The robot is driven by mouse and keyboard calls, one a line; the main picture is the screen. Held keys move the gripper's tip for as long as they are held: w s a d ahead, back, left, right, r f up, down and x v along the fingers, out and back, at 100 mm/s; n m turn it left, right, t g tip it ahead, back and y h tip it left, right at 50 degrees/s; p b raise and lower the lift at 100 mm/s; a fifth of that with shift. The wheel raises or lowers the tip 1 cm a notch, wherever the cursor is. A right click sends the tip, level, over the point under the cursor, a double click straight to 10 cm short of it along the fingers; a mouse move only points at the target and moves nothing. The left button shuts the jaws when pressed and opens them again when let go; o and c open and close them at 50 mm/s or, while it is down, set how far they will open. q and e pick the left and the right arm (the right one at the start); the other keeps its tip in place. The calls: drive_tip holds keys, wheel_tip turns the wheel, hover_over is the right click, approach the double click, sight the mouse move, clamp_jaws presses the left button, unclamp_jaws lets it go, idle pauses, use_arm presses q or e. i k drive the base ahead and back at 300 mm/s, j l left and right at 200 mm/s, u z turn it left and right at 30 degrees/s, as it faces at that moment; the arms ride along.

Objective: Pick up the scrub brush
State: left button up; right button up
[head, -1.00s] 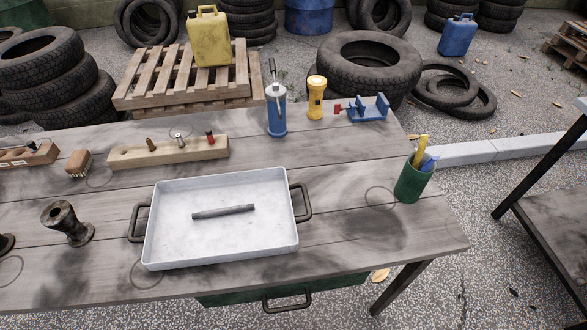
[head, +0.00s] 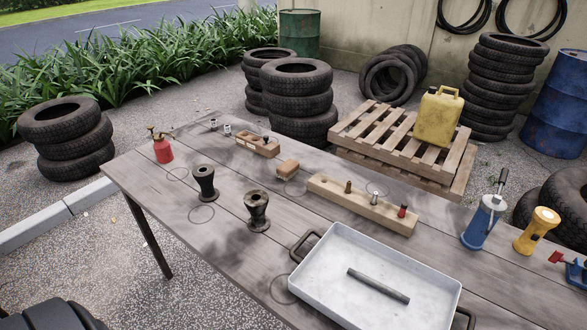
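The scrub brush (head: 288,168) is a small brown wooden block in the head view. It lies on the grey plank table (head: 180,208), towards its far edge. It sits between a wooden holder (head: 257,146) to its left and a long wooden block with pegs (head: 330,187) to its right, apart from both. Its bristles are hard to make out from here. Neither of my grippers is in view.
Two dark metal spool-shaped pieces (head: 205,183) (head: 257,212) stand nearer than the brush. A white tray (head: 318,282) holding a dark bar lies at the front right. A red oil can (head: 162,148) stands at the left. Table around the brush's near side is clear.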

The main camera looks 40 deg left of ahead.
sight(288, 170)
drive_tip(key=u, duration=0.95)
